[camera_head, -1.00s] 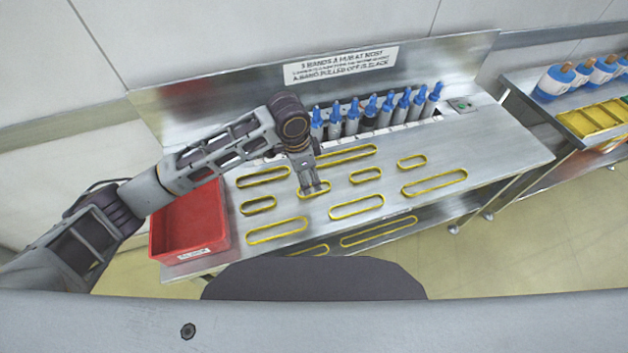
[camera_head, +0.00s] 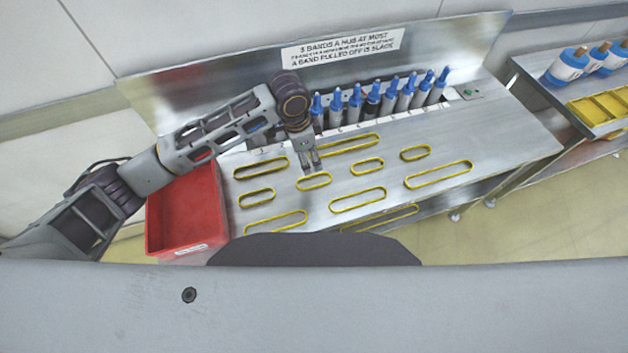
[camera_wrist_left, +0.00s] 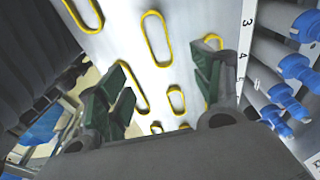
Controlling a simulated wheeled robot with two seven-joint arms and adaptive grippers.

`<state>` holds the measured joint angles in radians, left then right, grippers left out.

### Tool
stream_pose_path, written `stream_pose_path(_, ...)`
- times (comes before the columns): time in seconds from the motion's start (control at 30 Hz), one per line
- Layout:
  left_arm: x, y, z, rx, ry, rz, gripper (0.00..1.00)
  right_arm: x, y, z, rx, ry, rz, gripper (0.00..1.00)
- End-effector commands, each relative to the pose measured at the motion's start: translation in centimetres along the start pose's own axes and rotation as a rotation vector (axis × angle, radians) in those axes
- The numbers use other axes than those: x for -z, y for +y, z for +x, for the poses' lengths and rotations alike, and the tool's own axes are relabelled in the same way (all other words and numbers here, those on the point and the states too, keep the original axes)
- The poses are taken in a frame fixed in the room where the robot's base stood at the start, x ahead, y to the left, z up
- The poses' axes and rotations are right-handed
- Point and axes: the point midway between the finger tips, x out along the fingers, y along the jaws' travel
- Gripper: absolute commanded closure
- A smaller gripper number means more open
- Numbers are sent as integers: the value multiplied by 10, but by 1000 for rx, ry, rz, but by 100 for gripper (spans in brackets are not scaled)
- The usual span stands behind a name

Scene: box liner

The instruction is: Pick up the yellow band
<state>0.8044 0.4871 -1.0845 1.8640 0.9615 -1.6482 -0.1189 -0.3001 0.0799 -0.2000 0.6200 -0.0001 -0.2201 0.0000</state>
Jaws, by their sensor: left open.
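Several yellow bands of different lengths lie flat and apart on the metal bench. My left gripper (camera_head: 309,166) is open and empty, pointing down just behind a short yellow band (camera_head: 313,182) near the bench's middle. It hides part of the long yellow band (camera_head: 345,146) behind it. Other yellow bands lie at the left (camera_head: 260,168), front (camera_head: 275,222) and right (camera_head: 437,175). In the left wrist view the open fingers (camera_wrist_left: 158,95) stand wide apart, with a small yellow band (camera_wrist_left: 176,100) showing between them. My right gripper is not in view.
A red bin (camera_head: 187,212) stands at the bench's left end. Blue-topped grey hubs (camera_head: 372,100) stand in a row along the back, below a sign (camera_head: 342,47). A second bench (camera_head: 560,85) with yellow trays stands at the right. Bare metal (camera_head: 490,140) lies at the bench's right.

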Motion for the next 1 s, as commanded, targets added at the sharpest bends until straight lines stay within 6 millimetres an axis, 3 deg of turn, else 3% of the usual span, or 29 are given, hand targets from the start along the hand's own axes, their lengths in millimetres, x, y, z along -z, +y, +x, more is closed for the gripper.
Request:
stream_pose_path(0.6, 0, 0, 72, -1, -1, 0, 34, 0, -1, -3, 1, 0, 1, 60)
stream_pose_path(1.0, 0, 0, 81, 0, 0, 1, 34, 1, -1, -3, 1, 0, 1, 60)
